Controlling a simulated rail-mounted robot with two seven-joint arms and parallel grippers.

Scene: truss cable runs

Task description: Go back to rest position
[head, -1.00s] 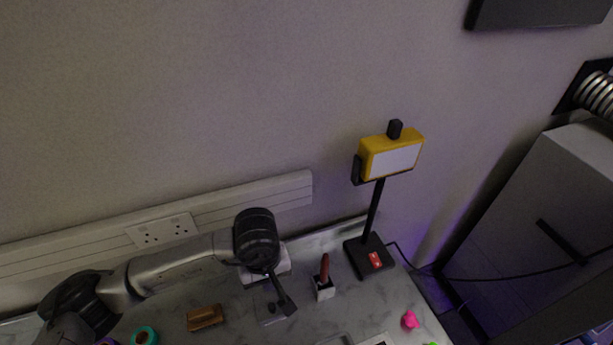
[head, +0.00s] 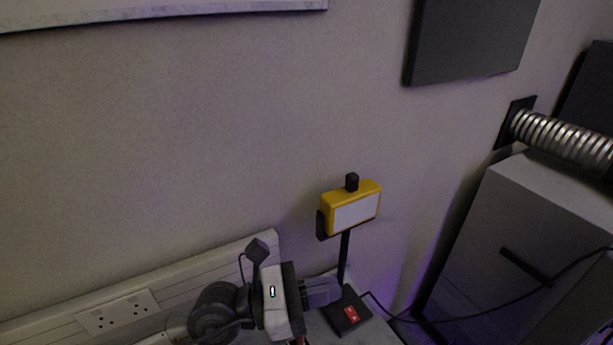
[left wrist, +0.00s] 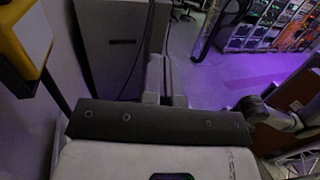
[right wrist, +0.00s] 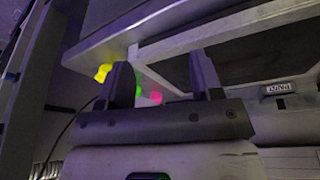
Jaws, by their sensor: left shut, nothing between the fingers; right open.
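In the head view my left gripper (head: 322,291) is raised in front of the table's back corner, pointing right. Its fingers are together and hold nothing; they overlap the lower part of the lamp in the picture. In the left wrist view the two fingers (left wrist: 165,80) lie side by side with nothing between them. My right gripper (right wrist: 165,82) shows only in the right wrist view. Its fingers stand wide apart and empty, below a pale table edge or frame.
A yellow work lamp (head: 351,207) stands on a black base (head: 347,311) close by my left gripper. A wall socket (head: 118,312) is at left, a grey cabinet (head: 530,240) at right. Small yellow (right wrist: 103,73) and pink (right wrist: 156,97) things show beyond my right fingers.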

